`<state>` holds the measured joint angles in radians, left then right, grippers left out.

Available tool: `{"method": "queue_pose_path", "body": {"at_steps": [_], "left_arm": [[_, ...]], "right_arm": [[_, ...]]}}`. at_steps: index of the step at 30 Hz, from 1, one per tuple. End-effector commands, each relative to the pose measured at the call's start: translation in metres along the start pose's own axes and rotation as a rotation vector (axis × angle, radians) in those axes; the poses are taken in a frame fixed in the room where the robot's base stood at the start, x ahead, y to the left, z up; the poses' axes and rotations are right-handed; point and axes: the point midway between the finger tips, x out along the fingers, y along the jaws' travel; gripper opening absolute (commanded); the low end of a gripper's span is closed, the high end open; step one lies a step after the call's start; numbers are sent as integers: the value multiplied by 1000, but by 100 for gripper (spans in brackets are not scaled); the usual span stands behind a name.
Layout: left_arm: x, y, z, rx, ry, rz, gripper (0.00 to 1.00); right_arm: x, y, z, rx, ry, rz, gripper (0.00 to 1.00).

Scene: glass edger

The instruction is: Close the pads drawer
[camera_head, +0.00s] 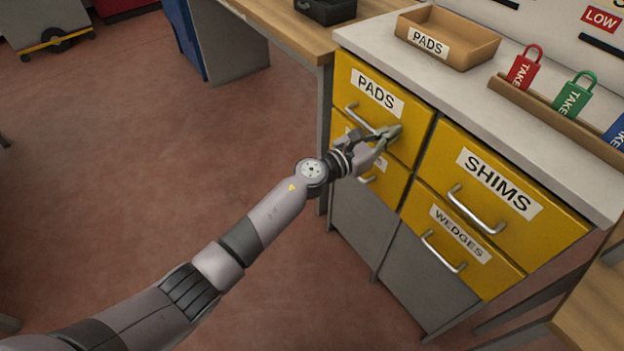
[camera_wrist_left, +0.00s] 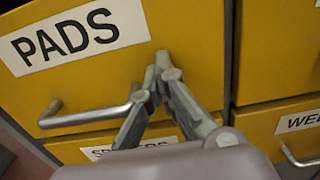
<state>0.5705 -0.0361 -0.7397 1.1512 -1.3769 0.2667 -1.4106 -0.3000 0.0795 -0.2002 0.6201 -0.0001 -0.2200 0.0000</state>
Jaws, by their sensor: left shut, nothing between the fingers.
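The pads drawer (camera_head: 405,128) is the yellow upper left drawer of the cabinet, with a white PADS label and a bar handle (camera_head: 356,116). Its front looks flush or nearly flush with its neighbours; a small gap cannot be ruled out. My left gripper (camera_head: 397,131) is shut and empty, its fingertips at the drawer front by the right end of the handle. In the left wrist view, the closed fingertips (camera_wrist_left: 160,60) overlap the yellow front (camera_wrist_left: 190,40) below and right of the label; contact is not certain. My right gripper is out of view.
The shims drawer (camera_head: 455,145) is to the right, with the wedges drawer (camera_head: 415,215) below it. Another yellow drawer (camera_head: 393,185) is under the pads drawer, partly hidden by my gripper.

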Motion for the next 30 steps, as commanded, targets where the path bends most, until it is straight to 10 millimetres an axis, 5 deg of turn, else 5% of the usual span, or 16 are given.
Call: {"method": "queue_pose_path", "body": {"at_steps": [19, 30], "left_arm": [[1, 2, 7, 4, -11, 7, 0], [-58, 2, 1, 6, -1, 4, 0]], "right_arm": [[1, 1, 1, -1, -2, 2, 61], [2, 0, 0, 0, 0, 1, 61]]}}
